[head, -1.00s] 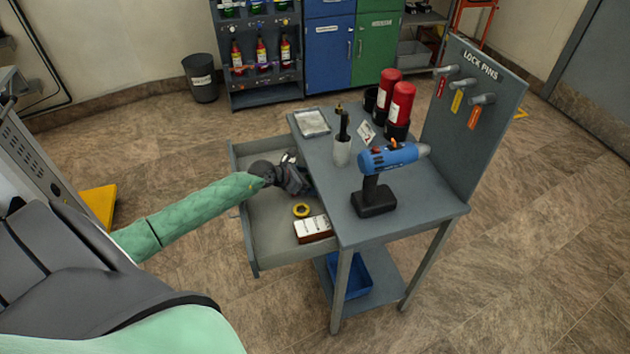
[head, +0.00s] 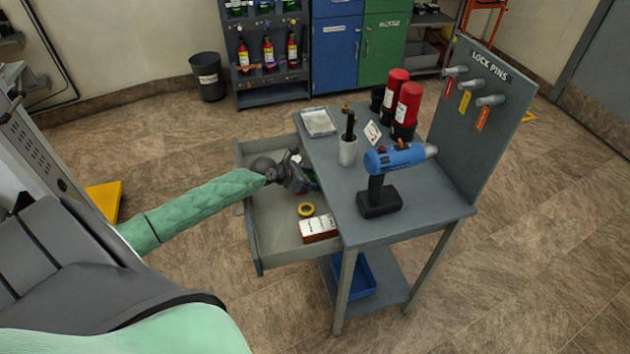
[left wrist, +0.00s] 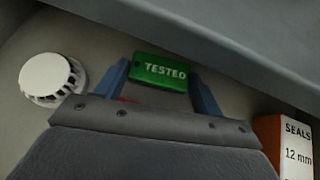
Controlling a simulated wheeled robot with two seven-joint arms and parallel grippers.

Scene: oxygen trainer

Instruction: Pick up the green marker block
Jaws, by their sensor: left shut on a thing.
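The green marker block (left wrist: 160,72), lettered "TESTED", sits between the two blue fingers of my left gripper (left wrist: 162,85) in the left wrist view. The gripper is shut on it, inside the open drawer (head: 252,235) of the grey workbench. In the head view my left gripper (head: 298,178) is at the drawer's far part, close to the tabletop edge, and mostly hides the block. A bit of red shows just behind the gripper's front edge in the wrist view. My right gripper is not in view.
The drawer also holds a yellow ring (head: 306,209), a seals box (head: 319,228) and a white round vented cap (left wrist: 52,76). The tabletop edge (left wrist: 230,45) overhangs close to the gripper.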

